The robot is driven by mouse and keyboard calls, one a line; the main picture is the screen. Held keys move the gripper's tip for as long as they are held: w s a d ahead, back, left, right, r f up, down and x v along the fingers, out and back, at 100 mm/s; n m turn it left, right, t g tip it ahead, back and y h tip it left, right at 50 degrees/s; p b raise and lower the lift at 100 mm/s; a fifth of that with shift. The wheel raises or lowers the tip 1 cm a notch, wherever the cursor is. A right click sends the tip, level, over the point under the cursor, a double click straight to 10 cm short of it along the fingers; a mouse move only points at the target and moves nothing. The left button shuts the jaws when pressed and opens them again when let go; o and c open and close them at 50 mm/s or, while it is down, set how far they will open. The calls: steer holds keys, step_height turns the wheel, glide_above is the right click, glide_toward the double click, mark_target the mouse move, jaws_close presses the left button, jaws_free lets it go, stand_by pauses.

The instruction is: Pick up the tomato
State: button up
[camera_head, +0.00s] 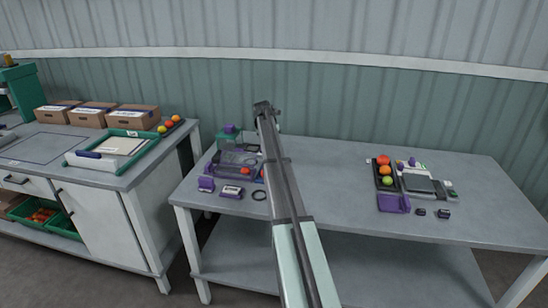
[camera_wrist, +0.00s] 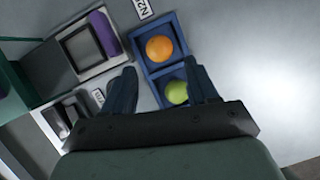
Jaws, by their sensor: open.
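In the wrist view, an orange tomato (camera_wrist: 159,48) sits in one compartment of a blue tray (camera_wrist: 142,44). A green tomato (camera_wrist: 177,92) sits in the compartment nearer my gripper (camera_wrist: 160,74), partly covered by the right finger. My gripper is open above the tray, its fingers apart with nothing held between them. In the head view my arm covers part of the left table group, and my fingers cannot be made out. A red tomato (camera_head: 245,171) shows there beside the arm.
At the right, a dark tray (camera_head: 376,177) holds red, orange and green tomatoes beside a scale (camera_head: 424,184). The grey table (camera_head: 320,186) is clear between the groups. The left bench holds cardboard boxes (camera_head: 133,117), a green-rimmed tray (camera_head: 131,166) and more tomatoes (camera_head: 168,125).

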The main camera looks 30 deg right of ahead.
steer(key=shift+x, duration=3.7)
steer(key=shift+w+r, duration=0.1)
steer(key=shift+c, duration=0.3)
steer(key=c, duration=0.5)
